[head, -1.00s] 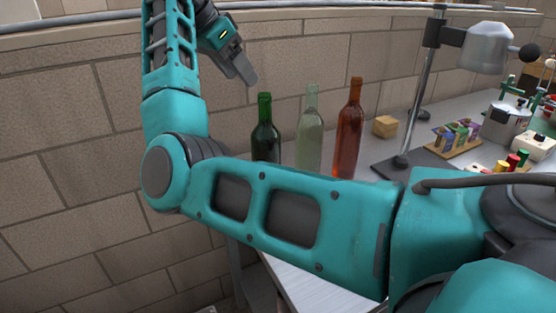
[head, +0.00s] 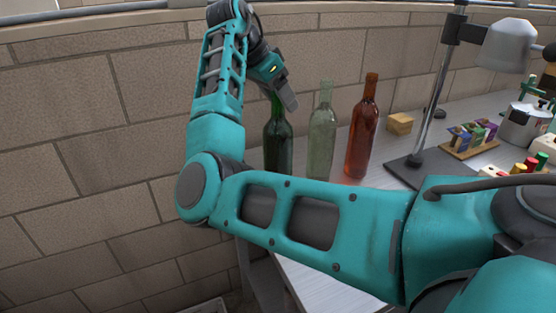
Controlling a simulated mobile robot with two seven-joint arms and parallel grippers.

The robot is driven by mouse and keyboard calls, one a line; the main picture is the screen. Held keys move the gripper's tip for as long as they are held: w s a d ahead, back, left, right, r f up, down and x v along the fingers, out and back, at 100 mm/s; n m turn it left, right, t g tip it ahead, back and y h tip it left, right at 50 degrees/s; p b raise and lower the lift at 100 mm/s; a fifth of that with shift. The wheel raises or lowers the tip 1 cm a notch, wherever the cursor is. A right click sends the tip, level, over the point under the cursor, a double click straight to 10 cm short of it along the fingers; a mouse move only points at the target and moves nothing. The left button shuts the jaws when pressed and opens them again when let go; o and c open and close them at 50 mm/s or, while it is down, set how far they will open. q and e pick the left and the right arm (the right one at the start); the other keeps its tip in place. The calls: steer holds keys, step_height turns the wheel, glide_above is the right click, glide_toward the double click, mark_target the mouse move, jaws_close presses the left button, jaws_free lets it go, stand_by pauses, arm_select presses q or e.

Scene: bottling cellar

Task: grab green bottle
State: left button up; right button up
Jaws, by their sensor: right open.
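The green bottle (head: 278,146) is dark green and stands upright at the left end of the bench, leftmost of three bottles. My right gripper (head: 290,102) is open, with its fingers pointing down in front of or beside the green bottle's neck, partly covering it. I cannot tell whether the fingers touch the glass or stand around it. My forearm hides the bench in front of the bottles. My left gripper is not in view.
A pale clear bottle (head: 321,135) stands just right of the green one, then a red-orange bottle (head: 362,130). A wooden block (head: 400,123) and a corking stand (head: 428,95) are farther right. A brick wall (head: 130,110) is behind.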

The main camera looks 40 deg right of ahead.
steer(key=shift+s+d+f, duration=0.1)
steer(key=shift+d+f, duration=0.25)
steer(key=shift+f, duration=0.2)
steer(key=shift+c, duration=0.4)
jaws_close()
stand_by(0.6)
steer(key=shift+d+r, duration=0.1)
steer(key=shift+r, duration=0.05)
